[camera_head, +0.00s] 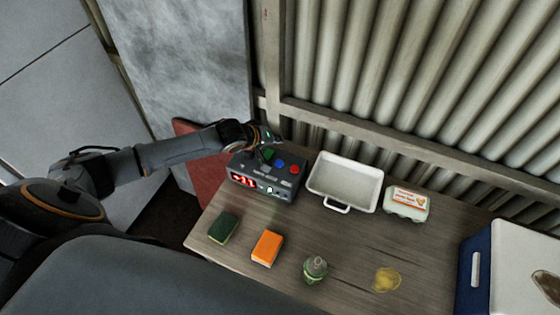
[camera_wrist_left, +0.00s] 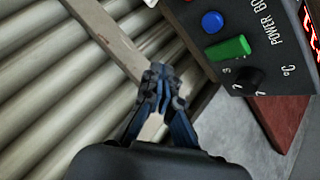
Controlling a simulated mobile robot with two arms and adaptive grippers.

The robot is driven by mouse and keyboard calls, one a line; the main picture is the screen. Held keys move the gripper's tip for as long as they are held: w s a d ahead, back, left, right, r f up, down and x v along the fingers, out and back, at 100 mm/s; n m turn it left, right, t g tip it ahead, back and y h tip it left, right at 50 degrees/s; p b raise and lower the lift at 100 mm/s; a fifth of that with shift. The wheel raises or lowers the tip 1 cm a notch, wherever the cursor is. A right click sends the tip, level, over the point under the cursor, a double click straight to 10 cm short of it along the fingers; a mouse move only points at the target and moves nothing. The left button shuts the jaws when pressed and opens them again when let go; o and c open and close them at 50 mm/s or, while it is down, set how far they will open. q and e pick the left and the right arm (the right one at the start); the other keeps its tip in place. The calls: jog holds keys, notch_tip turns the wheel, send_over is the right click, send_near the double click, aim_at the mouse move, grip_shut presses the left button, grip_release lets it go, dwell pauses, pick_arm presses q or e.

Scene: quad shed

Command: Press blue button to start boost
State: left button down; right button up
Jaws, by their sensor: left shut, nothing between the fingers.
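A dark control box (camera_head: 264,176) with a lit red display stands at the back left of the wooden table. On its top are a blue button (camera_head: 280,163), a red button (camera_head: 295,169) and a green one (camera_head: 268,154). My left gripper (camera_head: 272,140) is shut and empty, just behind the box's back edge near the green button. In the left wrist view, the shut fingertips (camera_wrist_left: 160,75) are beside the box, apart from the blue button (camera_wrist_left: 212,22) and the green button (camera_wrist_left: 229,48). A black knob (camera_wrist_left: 248,80) shows there too. My right gripper is not in view.
A blue-and-white cooler (camera_head: 478,262) is at right. A corrugated wall (camera_head: 450,90) rises behind.

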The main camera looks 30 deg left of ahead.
pick_arm(q)
jog(key=b, duration=0.7)
send_over(277, 164)
notch_tip(277, 164, down, 8)
jog(key=shift+r, duration=0.25)
jog(key=shift+f, duration=0.75)
jog(key=shift+f, duration=0.35)
